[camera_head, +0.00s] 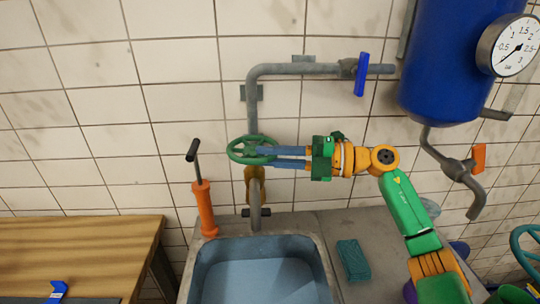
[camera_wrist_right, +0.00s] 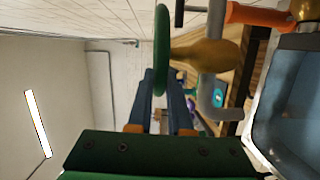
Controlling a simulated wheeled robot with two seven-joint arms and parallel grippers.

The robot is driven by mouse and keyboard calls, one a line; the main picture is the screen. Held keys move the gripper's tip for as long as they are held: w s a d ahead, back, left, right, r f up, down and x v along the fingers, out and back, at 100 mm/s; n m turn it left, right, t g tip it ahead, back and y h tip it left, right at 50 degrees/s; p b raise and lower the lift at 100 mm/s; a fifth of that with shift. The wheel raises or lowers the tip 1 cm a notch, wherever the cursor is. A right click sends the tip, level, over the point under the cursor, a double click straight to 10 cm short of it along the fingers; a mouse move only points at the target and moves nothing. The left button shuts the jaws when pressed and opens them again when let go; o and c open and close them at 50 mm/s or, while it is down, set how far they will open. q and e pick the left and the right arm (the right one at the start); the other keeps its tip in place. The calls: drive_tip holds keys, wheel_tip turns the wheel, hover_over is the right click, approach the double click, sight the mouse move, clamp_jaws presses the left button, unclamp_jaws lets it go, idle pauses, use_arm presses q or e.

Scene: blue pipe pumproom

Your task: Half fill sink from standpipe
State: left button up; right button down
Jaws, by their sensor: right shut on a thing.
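The standpipe (camera_head: 251,115) is a grey pipe on the tiled wall, with a green handwheel (camera_head: 237,146) above a brass valve body and a grey spout (camera_head: 256,205) over the sink (camera_head: 320,262). The basin is blue-grey inside and looks to hold water; its level is hard to tell. My right gripper (camera_head: 264,157) reaches in from the right, its blue fingers shut on the handwheel. In the right wrist view the handwheel (camera_wrist_right: 161,45) stands edge-on at the fingertips, beside the brass body (camera_wrist_right: 205,55). My left gripper is out of view.
An orange hand pump (camera_head: 205,210) stands left of the spout. A blue lever (camera_head: 361,75) sits on the upper pipe. A blue tank (camera_head: 440,60) with a gauge (camera_head: 512,46) hangs at right. A teal sponge (camera_head: 353,260) lies right of the sink; a wooden table (camera_head: 80,250) stands at left.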

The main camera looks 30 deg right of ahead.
drive_tip(key=c, duration=0.8)
unclamp_jaws()
drive_tip(key=shift+d, duration=0.1)
drive_tip(key=shift+c, duration=0.2)
drive_tip(key=shift+s+d+f+b, duration=0.1)
drive_tip(key=shift+d+f+b, duration=0.1)
drive_tip(key=shift+b, duration=0.15)
drive_tip(key=b+v, duration=0.3)
drive_tip(key=v, duration=0.3)
drive_tip(key=shift+s+d+r, duration=0.2)
drive_tip(key=shift+s+r, duration=0.05)
